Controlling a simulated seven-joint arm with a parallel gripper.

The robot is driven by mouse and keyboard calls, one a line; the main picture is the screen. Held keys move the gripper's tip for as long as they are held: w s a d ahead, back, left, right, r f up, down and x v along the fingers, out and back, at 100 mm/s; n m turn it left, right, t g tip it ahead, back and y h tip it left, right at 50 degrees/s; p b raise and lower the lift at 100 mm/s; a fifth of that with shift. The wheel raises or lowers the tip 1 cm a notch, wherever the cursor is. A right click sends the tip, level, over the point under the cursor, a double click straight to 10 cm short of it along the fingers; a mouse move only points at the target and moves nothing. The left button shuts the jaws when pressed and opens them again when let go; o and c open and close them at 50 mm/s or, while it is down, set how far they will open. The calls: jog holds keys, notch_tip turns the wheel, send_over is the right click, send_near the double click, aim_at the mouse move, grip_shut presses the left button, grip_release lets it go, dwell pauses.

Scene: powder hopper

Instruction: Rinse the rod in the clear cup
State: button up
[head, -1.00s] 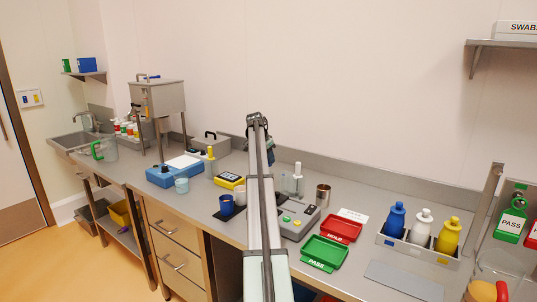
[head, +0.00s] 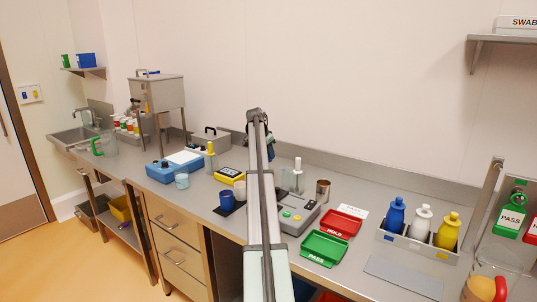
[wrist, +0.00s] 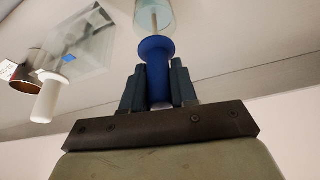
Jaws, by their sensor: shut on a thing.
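My gripper (wrist: 158,88) is shut on the blue handle (wrist: 156,52) of a rod, as the wrist view shows. The rod's thin pale shaft (wrist: 154,20) runs from the handle to the top edge of the wrist view. A clear cup (wrist: 140,17) shows there, and the shaft overlaps it; the tip is out of frame, so I cannot tell how deep it is. In the head view my arm hides the held rod and that cup.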

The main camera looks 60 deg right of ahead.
jog(key=shift+r, duration=0.15)
jog(key=shift+r, duration=4)
